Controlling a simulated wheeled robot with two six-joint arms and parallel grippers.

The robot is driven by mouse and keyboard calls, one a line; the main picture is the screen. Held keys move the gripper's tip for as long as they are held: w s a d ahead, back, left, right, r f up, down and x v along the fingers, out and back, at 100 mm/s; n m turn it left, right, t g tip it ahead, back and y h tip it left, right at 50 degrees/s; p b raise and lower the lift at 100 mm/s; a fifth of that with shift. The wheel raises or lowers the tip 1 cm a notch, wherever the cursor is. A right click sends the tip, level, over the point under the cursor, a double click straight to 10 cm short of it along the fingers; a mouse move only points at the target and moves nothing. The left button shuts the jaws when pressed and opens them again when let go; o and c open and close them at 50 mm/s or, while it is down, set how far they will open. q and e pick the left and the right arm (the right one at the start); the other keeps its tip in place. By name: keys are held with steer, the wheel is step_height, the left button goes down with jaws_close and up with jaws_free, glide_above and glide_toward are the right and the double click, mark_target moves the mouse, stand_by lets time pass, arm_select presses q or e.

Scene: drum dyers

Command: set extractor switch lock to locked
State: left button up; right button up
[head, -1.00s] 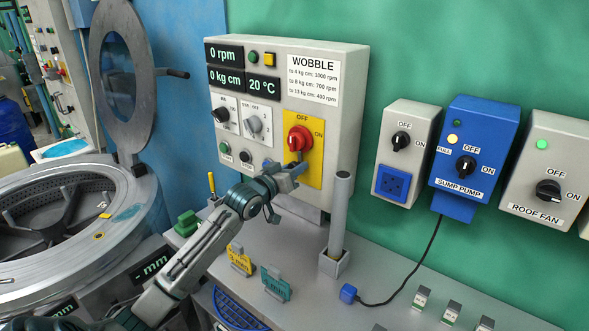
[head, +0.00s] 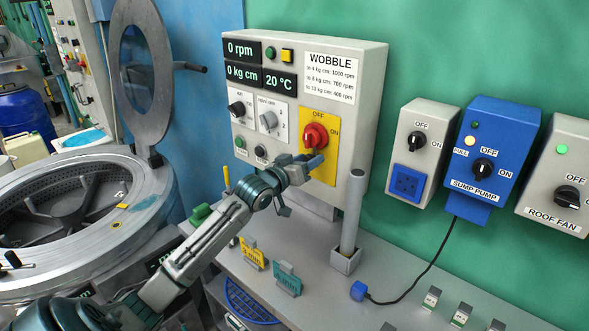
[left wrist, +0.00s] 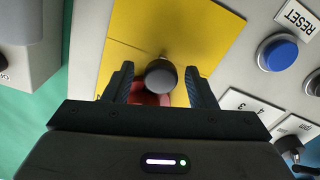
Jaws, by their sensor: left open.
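The extractor switch is a red rotary knob (head: 315,137) on a yellow plate (head: 330,165) marked OFF and ON, on the front of the grey control box. In the left wrist view the yellow plate (left wrist: 130,55) fills the middle. A dark round knob end (left wrist: 160,75) stands between my fingers, with red behind it. My left gripper (head: 309,165) is open just below and in front of the switch; its fingers (left wrist: 158,82) are on either side of the knob end, not closed on it. The lower part of the switch is partly hidden by the gripper. My right gripper is out of view.
A grey upright tube (head: 353,215) stands on the bench to the right of my gripper. Yellow (head: 252,254) and teal (head: 287,280) pieces stand on the bench below. The sump pump box (head: 483,150) is at right, and the drum's open lid (head: 143,75) at left.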

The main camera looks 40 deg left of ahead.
arm_select(q)
steer(key=s+b, duration=0.2)
steer(key=s, duration=0.7)
steer(key=shift+s+a+b, duration=0.3)
steer(key=shift+s+a, duration=0.05)
steer(key=shift+s, duration=0.05)
steer(key=shift+r, duration=0.1)
